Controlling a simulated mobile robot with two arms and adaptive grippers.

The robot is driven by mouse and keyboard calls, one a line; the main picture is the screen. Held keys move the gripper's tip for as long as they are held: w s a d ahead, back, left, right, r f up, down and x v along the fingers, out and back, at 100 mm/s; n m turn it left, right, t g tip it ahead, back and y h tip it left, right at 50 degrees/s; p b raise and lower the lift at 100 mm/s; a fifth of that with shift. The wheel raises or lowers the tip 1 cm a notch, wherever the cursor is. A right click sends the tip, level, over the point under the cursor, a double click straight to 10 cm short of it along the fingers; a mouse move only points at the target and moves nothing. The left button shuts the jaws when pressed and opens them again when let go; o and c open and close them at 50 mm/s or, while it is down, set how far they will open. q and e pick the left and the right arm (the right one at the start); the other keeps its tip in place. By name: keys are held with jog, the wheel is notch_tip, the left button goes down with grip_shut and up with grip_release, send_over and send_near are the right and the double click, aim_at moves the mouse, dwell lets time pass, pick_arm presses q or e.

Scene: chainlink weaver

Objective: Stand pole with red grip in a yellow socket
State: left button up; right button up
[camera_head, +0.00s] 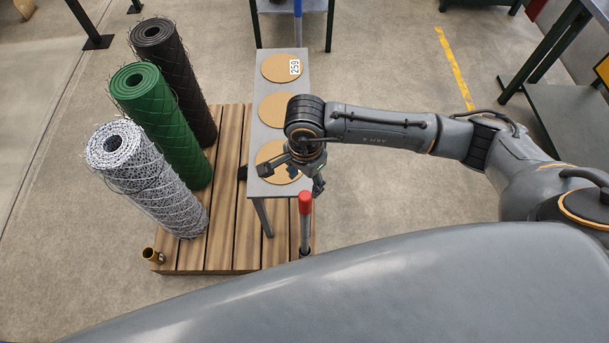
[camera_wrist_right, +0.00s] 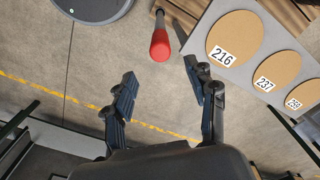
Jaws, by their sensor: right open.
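In the right wrist view the red grip (camera_wrist_right: 160,46) lies ahead of the gap between my fingers, not held. My right gripper (camera_head: 292,180) is open and empty, just above and left of the grip in the head view; its spread fingers also show in the right wrist view (camera_wrist_right: 160,78). A yellow socket (camera_head: 152,255) sits at the pallet's near left corner. My left gripper is not in view.
Black (camera_head: 175,70), green (camera_head: 160,120) and silver (camera_head: 150,180) mesh rolls stand on the pallet (camera_head: 222,240). A narrow grey bench (camera_head: 288,88) with tan discs, numbered in the wrist view, stands beside the gripper. A blue upright (camera_head: 298,25) shows at its far end.

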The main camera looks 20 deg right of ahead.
aim_at(305, 195)
notch_tip(305, 195, down, 9)
jog(key=b, duration=0.6)
jog(key=shift+r, duration=0.15)
jog(key=shift+f+b, duration=0.4)
jog(key=shift+b, duration=0.3)
jog(key=shift+r, duration=0.1)
jog(key=c, duration=1)
jog(key=shift+w+r, duration=0.1)
jog(key=shift+c, duration=0.2)
